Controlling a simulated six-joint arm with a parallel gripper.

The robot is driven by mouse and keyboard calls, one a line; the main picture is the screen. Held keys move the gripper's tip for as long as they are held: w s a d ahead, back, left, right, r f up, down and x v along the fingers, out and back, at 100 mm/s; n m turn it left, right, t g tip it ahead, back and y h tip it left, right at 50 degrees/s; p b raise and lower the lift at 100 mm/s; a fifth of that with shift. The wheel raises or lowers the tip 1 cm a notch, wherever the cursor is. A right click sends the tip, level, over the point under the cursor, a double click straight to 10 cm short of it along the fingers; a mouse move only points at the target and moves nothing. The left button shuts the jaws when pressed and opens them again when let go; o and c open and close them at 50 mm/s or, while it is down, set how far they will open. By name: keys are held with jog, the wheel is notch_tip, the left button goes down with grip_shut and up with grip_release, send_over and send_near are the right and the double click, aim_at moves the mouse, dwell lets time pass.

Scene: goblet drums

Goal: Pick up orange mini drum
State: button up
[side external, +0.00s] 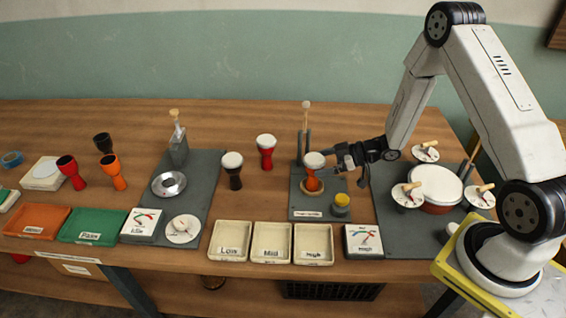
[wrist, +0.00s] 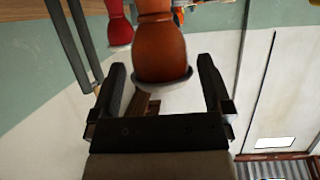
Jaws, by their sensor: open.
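The orange mini drum (side external: 312,184), with a white head, stands upright on a small round base on a grey mat (side external: 300,209). In the wrist view the orange drum (wrist: 160,48) appears inverted, its pale rim near the space between the fingers. My gripper (side external: 336,158) is level with the drum's upper part, just to its right. Its two dark fingers (wrist: 162,76) are open, one on each side of the drum's line. I cannot tell whether either finger touches the drum.
A red drum (side external: 267,155) and a black drum (side external: 234,178) stand left. Trays labelled Low, Mid and High (side external: 271,260) line the front.

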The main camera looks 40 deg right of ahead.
jog(key=shift+x, duration=1.4)
jog(key=c, duration=1.1)
jog(key=shift+r, duration=0.1)
jog(key=shift+r, duration=0.75)
jog(key=shift+s+a+r, duration=0.2)
jog(key=shift+s+r, duration=1.65)
jog(key=shift+s, duration=0.5)
jog(key=shift+s+a+r, duration=0.15)
jog(key=shift+s+r, duration=1.75)
jog(key=shift+s, duration=0.45)
jog(key=shift+s+a+r, duration=0.2)
jog(key=shift+s+r, duration=1.65)
jog(key=shift+s, duration=0.45)
